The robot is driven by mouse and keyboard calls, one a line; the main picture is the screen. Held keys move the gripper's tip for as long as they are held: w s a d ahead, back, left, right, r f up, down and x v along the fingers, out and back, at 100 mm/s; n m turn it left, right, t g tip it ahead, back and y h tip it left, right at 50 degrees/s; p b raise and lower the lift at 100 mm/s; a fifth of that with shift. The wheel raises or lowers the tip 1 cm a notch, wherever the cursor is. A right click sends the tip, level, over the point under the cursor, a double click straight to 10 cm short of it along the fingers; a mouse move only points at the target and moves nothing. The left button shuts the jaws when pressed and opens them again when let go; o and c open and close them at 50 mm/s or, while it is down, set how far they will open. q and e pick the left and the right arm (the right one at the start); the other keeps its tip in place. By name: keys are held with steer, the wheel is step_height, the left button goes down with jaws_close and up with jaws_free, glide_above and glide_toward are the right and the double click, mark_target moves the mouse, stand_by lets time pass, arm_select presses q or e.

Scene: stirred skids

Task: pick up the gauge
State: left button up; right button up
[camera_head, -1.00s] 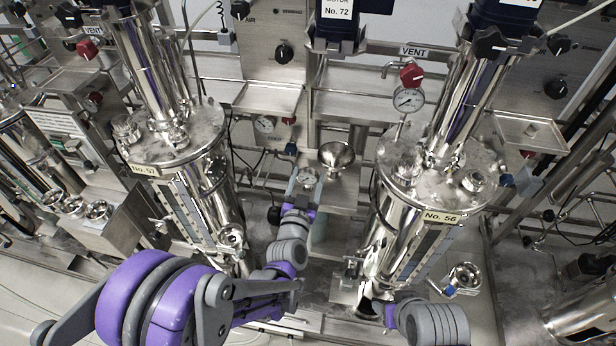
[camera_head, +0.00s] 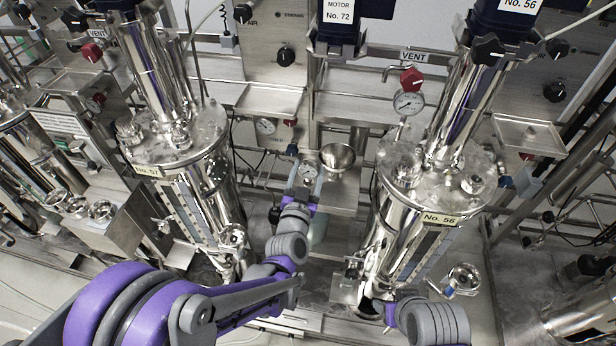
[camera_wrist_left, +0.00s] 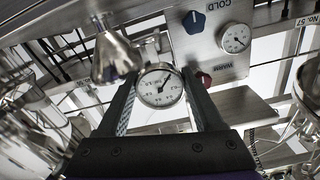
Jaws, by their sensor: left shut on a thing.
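The gauge (camera_head: 308,172) is a small round dial with a white face and metal rim. It sits between the two grey fingers of my left gripper (camera_head: 306,182) in the head view, in front of the steel funnel. In the left wrist view the gauge (camera_wrist_left: 160,86) faces the camera between the fingertips of my left gripper (camera_wrist_left: 162,95), which is shut on it.
Steel vessels No. 57 (camera_head: 175,145) and No. 56 (camera_head: 435,180) stand either side. Another dial (camera_head: 408,103) is mounted under the VENT valve. A steel shelf (camera_head: 270,100) is behind.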

mark_target(308, 164)
arm_select(q)
step_height(308, 164, up, 4)
steer(key=shift+f+p, duration=0.25)
steer(key=shift+p, duration=0.1)
steer(key=s+a, duration=0.2)
steer(key=s, duration=0.7)
steer(key=s+a, duration=0.2)
steer(key=s, duration=0.8)
steer(key=shift+s, duration=0.15)
arm_select(e)
steer(key=shift+r, duration=0.5)
arm_select(q)
steer(key=shift+d+f, duration=0.1)
